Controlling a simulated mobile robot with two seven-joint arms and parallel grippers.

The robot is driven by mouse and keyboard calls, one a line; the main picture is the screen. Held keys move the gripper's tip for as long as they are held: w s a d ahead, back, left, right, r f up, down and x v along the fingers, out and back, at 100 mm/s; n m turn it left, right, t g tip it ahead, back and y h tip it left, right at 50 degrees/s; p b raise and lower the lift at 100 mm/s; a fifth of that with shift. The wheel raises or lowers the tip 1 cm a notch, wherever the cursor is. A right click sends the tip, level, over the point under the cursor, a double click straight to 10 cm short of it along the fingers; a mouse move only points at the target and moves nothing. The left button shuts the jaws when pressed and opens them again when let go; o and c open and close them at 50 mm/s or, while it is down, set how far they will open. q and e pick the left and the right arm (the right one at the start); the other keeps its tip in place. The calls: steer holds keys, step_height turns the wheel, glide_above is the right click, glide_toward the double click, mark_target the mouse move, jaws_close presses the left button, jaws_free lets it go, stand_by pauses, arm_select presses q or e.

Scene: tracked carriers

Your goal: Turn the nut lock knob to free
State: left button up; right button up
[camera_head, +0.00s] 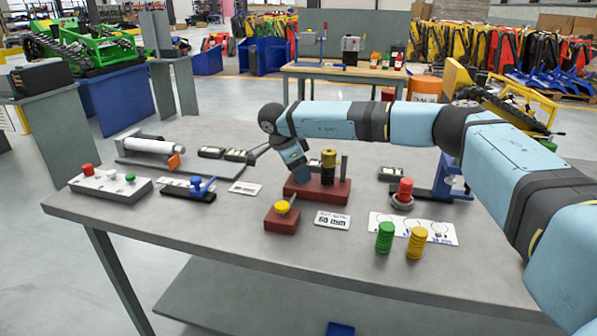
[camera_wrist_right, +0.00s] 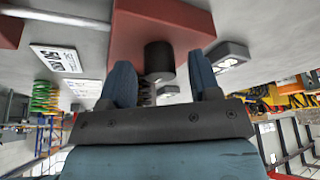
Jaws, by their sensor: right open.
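A red base (camera_head: 331,192) stands mid-table and carries a ribbed dark-yellow stack (camera_head: 328,160) and a dark upright post (camera_head: 344,167). In front of it is a small red block (camera_head: 280,222) with a yellow knob (camera_head: 282,207) and a short lever on top. I cannot tell for sure which part is the nut lock knob. My right gripper (camera_head: 299,175) points down at the left part of the red base. In the right wrist view my open fingers (camera_wrist_right: 165,85) stand near a dark cylinder (camera_wrist_right: 159,60) on a red block (camera_wrist_right: 165,25). Nothing is held. My left gripper is not in view.
A white label plate (camera_head: 332,220) lies beside the small block. Green (camera_head: 385,237) and yellow (camera_head: 417,242) ribbed pieces stand at the front right. A grey button box (camera_head: 110,185) and a blue-handled clamp (camera_head: 200,187) stand at the left. The table's front left is clear.

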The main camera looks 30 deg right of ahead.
steer(key=c, duration=0.9)
